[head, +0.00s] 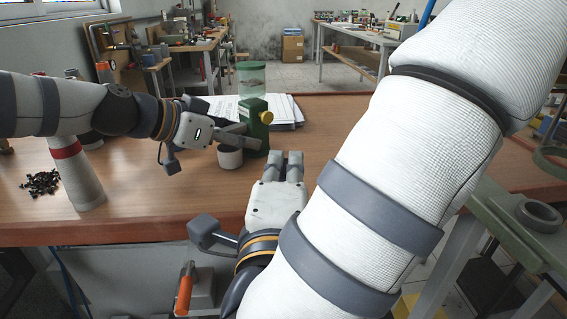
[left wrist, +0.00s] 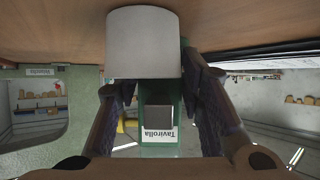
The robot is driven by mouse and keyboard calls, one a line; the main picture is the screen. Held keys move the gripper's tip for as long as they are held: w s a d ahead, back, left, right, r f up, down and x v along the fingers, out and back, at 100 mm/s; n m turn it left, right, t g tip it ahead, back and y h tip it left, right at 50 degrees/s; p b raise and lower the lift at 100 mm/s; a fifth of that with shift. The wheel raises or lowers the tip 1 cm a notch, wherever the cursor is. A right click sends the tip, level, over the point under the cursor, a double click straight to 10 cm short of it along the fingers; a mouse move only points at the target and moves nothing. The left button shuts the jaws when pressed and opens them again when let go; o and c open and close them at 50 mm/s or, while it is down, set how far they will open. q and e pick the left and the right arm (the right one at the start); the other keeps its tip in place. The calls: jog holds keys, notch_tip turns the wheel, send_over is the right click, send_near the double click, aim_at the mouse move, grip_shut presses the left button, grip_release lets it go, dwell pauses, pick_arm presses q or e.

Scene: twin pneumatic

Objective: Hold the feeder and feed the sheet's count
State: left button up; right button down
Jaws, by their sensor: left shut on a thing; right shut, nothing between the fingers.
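The feeder (head: 253,128) is a green body with a yellow knob and a clear jar with a green lid on top. It stands on the wooden table. My left gripper (head: 240,137) is shut on its green body, which shows between the fingers in the left wrist view (left wrist: 160,104) with a "Tavirolla" label. A white cup (head: 229,157) stands in front of the feeder; it also shows in the left wrist view (left wrist: 144,45). White sheets (head: 284,110) lie behind the feeder; their print is too small to read. My right gripper (head: 287,158) is shut and empty, in front of the feeder.
A white cone-like post with a red band (head: 76,172) stands at the table's left, beside a pile of small black pieces (head: 40,183). The table (head: 130,215) is clear at front left. A grey-green stand with a ring (head: 538,214) is at the right.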

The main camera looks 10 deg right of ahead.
pick_arm(q)
jog(key=o, duration=0.9)
jog(key=shift+o, duration=0.2)
